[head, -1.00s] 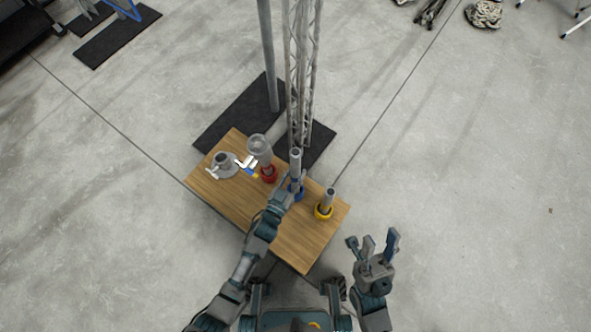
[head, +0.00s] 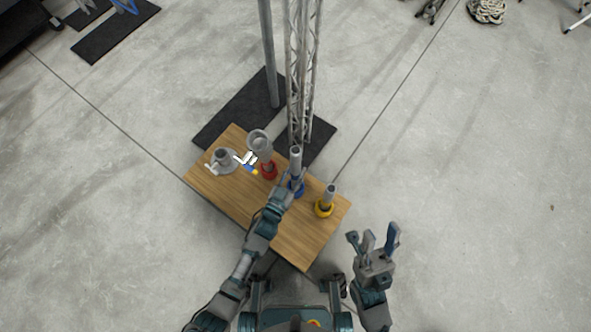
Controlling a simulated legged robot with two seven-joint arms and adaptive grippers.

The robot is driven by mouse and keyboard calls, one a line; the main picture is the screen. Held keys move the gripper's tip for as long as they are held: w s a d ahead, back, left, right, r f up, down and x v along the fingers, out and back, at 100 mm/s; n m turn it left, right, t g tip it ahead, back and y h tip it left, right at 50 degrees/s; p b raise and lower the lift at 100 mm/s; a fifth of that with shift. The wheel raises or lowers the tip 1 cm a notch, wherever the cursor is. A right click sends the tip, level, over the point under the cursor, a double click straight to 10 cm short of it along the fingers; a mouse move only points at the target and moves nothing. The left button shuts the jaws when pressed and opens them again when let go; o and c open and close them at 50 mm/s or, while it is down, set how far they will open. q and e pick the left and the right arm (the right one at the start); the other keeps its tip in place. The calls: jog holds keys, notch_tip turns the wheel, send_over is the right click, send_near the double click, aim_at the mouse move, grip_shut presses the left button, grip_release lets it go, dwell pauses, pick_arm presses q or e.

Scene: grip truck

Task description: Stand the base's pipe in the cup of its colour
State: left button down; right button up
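A grey round base (head: 222,156) with a short upright stub sits at the left of the wooden table. Blue and yellow pieces (head: 250,169) and a white piece (head: 246,158) lie beside it. A red cup (head: 268,171) has a grey, wide-topped part (head: 259,142) above it. A grey pipe (head: 295,157) stands upright at the blue cup (head: 297,190). Another grey pipe (head: 329,194) stands in the yellow cup (head: 324,209). My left gripper (head: 292,182) is at the blue cup's pipe; its fingers are too small and partly hidden to read. My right gripper (head: 374,238) is open and empty, off the table's right side.
The wooden table (head: 290,238) has bare room at its front. A metal truss (head: 301,80) and a grey pole (head: 268,60) rise behind it from a black mat (head: 236,112). The floor to the right is clear.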

pick_arm(q)
jog(key=shift+f, duration=0.1)
jog(key=c, duration=0.7)
grip_release()
jog(key=v, duration=1.2)
